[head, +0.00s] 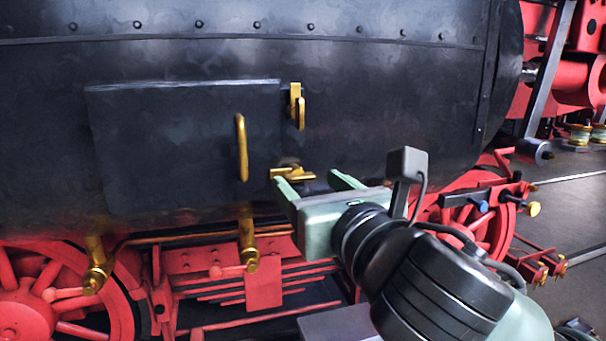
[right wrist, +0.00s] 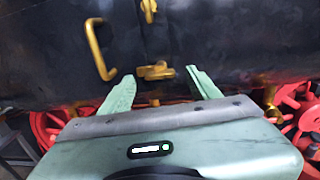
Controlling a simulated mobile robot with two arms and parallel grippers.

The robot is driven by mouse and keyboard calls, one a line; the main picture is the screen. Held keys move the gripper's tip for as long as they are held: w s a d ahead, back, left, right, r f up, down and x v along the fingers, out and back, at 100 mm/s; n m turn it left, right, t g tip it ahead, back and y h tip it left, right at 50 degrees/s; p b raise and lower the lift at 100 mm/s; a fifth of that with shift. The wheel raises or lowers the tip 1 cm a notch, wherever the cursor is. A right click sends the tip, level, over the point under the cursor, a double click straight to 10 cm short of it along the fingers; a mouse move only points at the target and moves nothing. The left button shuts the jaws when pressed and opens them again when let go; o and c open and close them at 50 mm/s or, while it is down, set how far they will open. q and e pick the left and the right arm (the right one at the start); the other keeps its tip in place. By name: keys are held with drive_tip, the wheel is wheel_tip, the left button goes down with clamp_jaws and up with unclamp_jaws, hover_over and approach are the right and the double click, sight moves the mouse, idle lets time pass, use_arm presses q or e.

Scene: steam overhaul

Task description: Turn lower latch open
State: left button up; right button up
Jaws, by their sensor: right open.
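The lower latch (head: 292,173) is a brass piece at the lower right corner of a dark panel door (head: 180,140); its bar lies about horizontal. The upper latch (head: 297,106) is brass and its bar hangs down. A brass handle (head: 242,148) stands upright on the door. My right gripper (head: 312,182) is open and empty, with its fingers pointing at the lower latch. In the right wrist view the lower latch (right wrist: 156,71) shows between and just beyond the fingertips (right wrist: 160,78), apart from them as far as I can tell. My left gripper is not in view.
The black boiler side (head: 400,110) fills the background. Brass valves (head: 249,248) and red wheels (head: 40,300) sit below the door. A red wheel (head: 480,215) and rods stand at right. Open floor (head: 570,190) shows at far right.

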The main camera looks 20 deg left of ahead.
sight(292, 175)
drive_tip(key=shift+x, duration=0.8)
drive_tip(key=shift+w+a, duration=0.4)
drive_tip(key=shift+w, duration=0.05)
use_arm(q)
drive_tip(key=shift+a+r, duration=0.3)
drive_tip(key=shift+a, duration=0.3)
use_arm(e)
clamp_jaws()
